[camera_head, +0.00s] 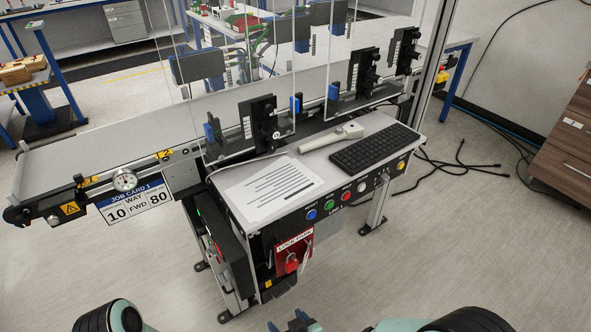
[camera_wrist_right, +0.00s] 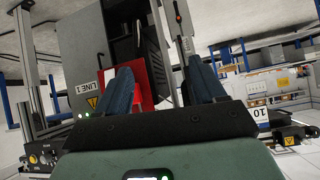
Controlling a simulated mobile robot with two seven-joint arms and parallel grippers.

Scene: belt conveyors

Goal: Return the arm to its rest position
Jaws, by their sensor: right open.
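My right gripper (camera_head: 295,323) shows at the bottom edge of the head view, low in front of the control stand and apart from it. In the right wrist view the gripper (camera_wrist_right: 160,78) has its two blue fingers spread, with nothing held between them. Behind them stand the grey cabinet (camera_wrist_right: 88,38) and a red panel (camera_wrist_right: 137,86), which the left finger partly covers. Part of my left arm (camera_head: 112,318) shows at the bottom left of the head view; its gripper is out of the picture.
The control stand holds a paper sheet (camera_head: 268,190), a handheld scanner (camera_head: 330,137), a keyboard (camera_head: 375,148) and coloured buttons (camera_head: 329,204). A red lockout box (camera_head: 293,256) hangs below. The conveyor (camera_head: 100,140) runs behind. Floor at left and right front is clear.

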